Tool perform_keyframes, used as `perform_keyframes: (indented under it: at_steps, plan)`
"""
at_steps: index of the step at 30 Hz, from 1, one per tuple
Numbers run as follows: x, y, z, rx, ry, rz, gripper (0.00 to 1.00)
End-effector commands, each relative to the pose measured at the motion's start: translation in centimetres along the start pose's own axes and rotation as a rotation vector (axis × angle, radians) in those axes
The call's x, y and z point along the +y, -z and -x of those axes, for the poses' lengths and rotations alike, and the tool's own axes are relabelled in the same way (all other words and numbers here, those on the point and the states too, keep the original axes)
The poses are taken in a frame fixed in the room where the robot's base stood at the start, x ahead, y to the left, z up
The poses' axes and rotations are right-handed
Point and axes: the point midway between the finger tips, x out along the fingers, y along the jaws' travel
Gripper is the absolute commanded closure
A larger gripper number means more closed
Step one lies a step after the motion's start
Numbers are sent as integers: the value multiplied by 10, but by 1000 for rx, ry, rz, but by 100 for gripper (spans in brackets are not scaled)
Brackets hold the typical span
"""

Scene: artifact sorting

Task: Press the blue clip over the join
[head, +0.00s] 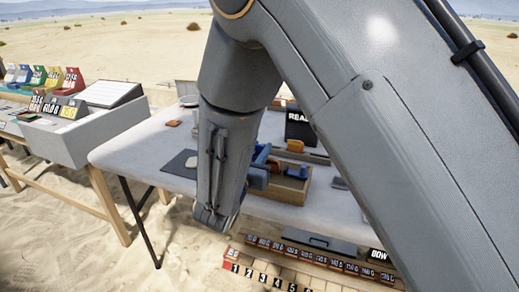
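A blue piece (262,154) shows just right of my forearm, at the edge of a small wooden tray (290,193) on the grey table. I cannot tell if it is the clip. My arm hangs down in front of the table and covers part of this area. No gripper fingers can be made out; the arm's visible lower end is a rounded link. The join cannot be made out.
The grey table (135,152) holds a dark mat (180,163) and a black sign (299,127). A row of numbered slots (265,276) lies at the front. A left bench carries a grey console (60,138) and several coloured bins (40,77). Sand surrounds everything.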

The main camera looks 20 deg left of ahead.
Motion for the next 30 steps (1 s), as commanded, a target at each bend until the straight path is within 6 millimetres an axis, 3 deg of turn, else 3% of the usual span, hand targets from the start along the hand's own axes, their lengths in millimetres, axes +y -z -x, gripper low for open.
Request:
perform_keyframes:
  at_steps: [3, 14, 24, 30]
  plan:
    - [0, 0, 0, 0, 0, 1, 59]
    - [1, 0, 6, 0, -2, 1, 59]
    - [1, 0, 59, 0, -3, 2, 59]
    - [1, 0, 76, 0, -1, 1, 59]
